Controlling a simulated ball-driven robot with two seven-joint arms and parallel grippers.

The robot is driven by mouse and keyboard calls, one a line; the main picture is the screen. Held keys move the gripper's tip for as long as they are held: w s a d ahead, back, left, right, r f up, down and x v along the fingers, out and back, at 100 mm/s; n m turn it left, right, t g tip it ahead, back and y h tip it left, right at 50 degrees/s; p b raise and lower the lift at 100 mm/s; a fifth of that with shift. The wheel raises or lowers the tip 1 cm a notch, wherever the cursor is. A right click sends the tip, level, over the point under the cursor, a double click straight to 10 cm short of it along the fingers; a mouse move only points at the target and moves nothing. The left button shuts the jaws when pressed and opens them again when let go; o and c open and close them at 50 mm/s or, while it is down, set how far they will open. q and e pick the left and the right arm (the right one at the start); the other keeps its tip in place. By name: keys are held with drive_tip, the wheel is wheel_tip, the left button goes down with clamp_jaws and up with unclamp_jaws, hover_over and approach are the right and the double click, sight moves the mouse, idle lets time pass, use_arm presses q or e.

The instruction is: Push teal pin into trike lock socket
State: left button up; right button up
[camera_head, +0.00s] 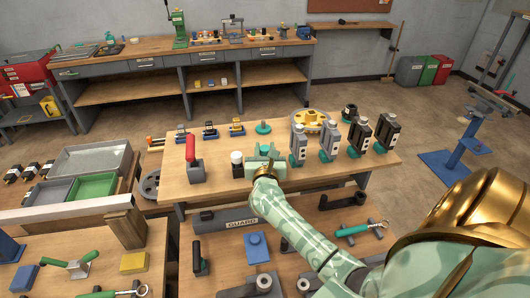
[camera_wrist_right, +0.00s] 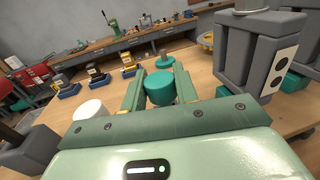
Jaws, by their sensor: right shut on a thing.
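My right gripper (camera_head: 264,151) reaches over the wooden table from the lower right. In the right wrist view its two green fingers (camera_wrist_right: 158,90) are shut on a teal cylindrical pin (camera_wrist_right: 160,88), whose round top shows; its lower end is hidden. A second teal round piece (camera_wrist_right: 165,62) with a wide base stands just beyond the fingertips; it also shows in the head view (camera_head: 263,127). I cannot make out which part is the trike lock socket. My left gripper is not in view.
Grey blocks (camera_head: 298,145) and black blocks (camera_head: 361,134) on teal bases stand right of the gripper. A white-topped cylinder (camera_head: 237,158) and a red-handled piece (camera_head: 191,152) stand left. A yellow wheel (camera_head: 311,120) lies behind. Small clamps line the table's back edge.

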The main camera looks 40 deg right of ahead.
drive_tip(key=s+a+r+p, duration=0.2)
drive_tip(key=s+a+r, duration=0.6)
drive_tip(key=s+r, duration=0.3)
drive_tip(key=shift+s+a+r, duration=0.15)
drive_tip(key=shift+a+r, duration=0.05)
drive_tip(key=shift+r, duration=0.3)
drive_tip(key=shift+r, duration=0.1)
drive_tip(key=shift+r+p, duration=2.55)
drive_tip(key=shift+r, duration=0.15)
